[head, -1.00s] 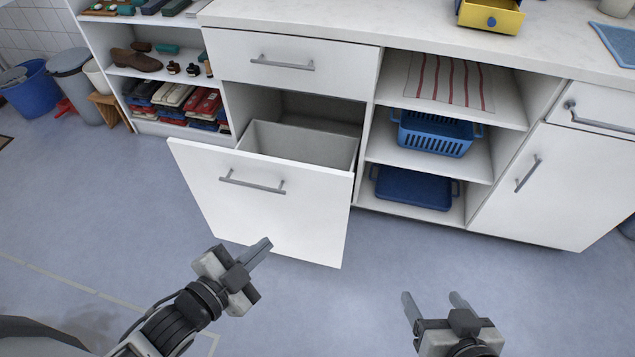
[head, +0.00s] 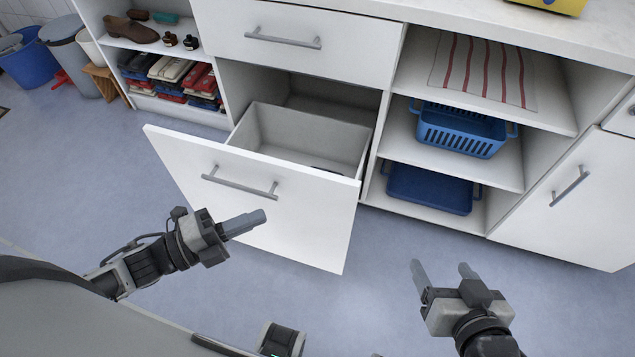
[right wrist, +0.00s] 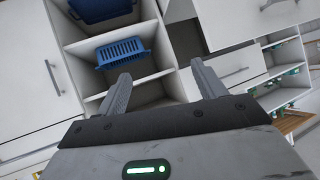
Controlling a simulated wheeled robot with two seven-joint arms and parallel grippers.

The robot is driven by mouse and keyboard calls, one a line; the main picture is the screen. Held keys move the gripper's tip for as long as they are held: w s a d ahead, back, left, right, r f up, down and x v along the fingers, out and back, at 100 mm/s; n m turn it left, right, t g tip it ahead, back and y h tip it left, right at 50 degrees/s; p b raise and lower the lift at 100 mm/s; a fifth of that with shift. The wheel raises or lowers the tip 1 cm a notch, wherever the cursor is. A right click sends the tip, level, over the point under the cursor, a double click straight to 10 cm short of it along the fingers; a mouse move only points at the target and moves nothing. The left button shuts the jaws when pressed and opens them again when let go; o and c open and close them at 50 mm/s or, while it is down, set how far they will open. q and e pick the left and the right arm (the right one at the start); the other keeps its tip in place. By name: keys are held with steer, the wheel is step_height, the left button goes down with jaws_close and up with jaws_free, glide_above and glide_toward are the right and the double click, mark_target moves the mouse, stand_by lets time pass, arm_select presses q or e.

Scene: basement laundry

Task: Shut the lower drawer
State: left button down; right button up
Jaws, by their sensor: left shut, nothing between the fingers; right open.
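The lower drawer (head: 255,205) is pulled out, with its white front and grey bar handle (head: 240,187) facing me. Its open box (head: 300,140) shows behind the front, and I see a small dark thing at its bottom edge that I cannot make out. My left gripper (head: 250,222) is shut and empty, in front of the drawer front, below the handle; I cannot tell whether it touches. My right gripper (head: 443,270) is open and empty, to the right of the drawer and over the floor. In the right wrist view its two fingers (right wrist: 162,90) are apart.
The upper drawer (head: 283,40) is shut. Open shelves (head: 410,170) to the right hold a striped cloth (head: 485,68), a blue basket (head: 460,130) and a blue tray (head: 430,188). A shelf with shoes and boxes stands left. The floor (head: 80,180) in front is clear.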

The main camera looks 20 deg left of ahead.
arm_select(q)
step_height(320, 180, down, 5)
steer(key=b, duration=0.4)
glide_toward(328, 184)
steer(key=w+d, duration=0.2)
steer(key=d, duration=0.3)
steer(key=shift+w+a+f+b, duration=0.1)
steer(key=shift+w+b, duration=0.05)
steer(key=shift+w, duration=0.25)
steer(key=shift+w+a+f+b, duration=0.1)
steer(key=shift+w+a+b, duration=0.05)
steer(key=shift+w, duration=0.25)
steer(key=shift+w+r, duration=0.1)
steer(key=shift+w, duration=0.05)
arm_select(e)
steer(key=shift+g+y, duration=0.3)
steer(key=shift+g, duration=0.1)
steer(key=f, duration=0.3)
steer(key=a+f, duration=0.1)
steer(key=f, duration=0.1)
steer(key=shift+w+a+f, duration=0.2)
steer(key=shift+f, duration=0.2)
arm_select(q)
steer(key=shift+w, duration=0.1)
